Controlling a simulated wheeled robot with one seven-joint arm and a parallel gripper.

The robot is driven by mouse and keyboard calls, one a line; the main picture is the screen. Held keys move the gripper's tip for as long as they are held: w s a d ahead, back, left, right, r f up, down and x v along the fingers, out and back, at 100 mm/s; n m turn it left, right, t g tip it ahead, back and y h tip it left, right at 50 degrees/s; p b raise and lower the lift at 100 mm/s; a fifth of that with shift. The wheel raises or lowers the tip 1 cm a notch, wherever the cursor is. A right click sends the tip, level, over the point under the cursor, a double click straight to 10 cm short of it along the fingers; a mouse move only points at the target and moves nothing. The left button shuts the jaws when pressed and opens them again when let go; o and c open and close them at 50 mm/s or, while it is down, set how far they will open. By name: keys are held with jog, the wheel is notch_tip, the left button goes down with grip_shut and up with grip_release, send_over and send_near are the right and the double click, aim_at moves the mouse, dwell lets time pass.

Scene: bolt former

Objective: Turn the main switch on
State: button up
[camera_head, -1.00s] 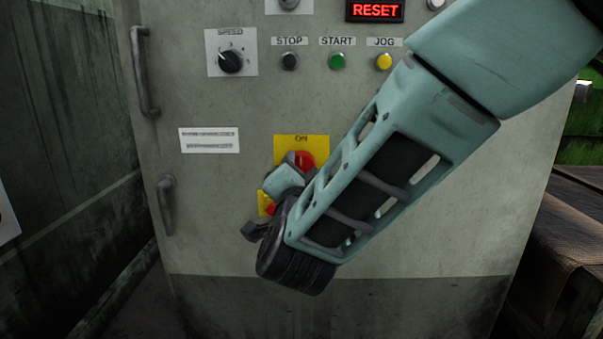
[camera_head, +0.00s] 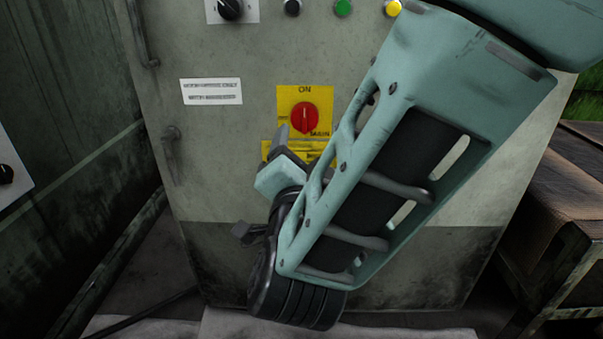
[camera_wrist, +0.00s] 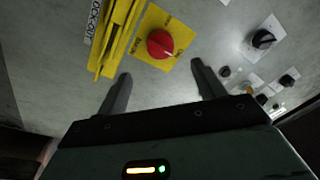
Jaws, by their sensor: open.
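The main switch (camera_head: 305,118) is a red round knob on a yellow plate (camera_head: 290,97) marked ON and MAIN, on the grey cabinet front. Its handle ridge looks about upright, toward ON, in the head view. In the wrist view the red knob (camera_wrist: 161,43) lies ahead of my fingers, roughly between their lines. My gripper (camera_wrist: 160,85) is open and empty, with its two dark fingers apart. In the head view my gripper (camera_head: 284,148) is just below and left of the knob, partly hidden by my wrist. Contact with the knob does not show.
A yellow lockout piece (camera_wrist: 117,40) sits beside the switch plate. A black speed knob (camera_head: 231,8) and stop, green and yellow buttons (camera_head: 343,8) are above. Cabinet handles (camera_head: 172,155) stand at the left. A wooden crate (camera_head: 565,200) is at right.

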jog(key=s+p, duration=0.1)
jog(key=s, duration=0.6)
jog(key=shift+s+f, duration=0.2)
jog(key=shift+f, duration=0.2)
jog(key=shift+a, duration=0.1)
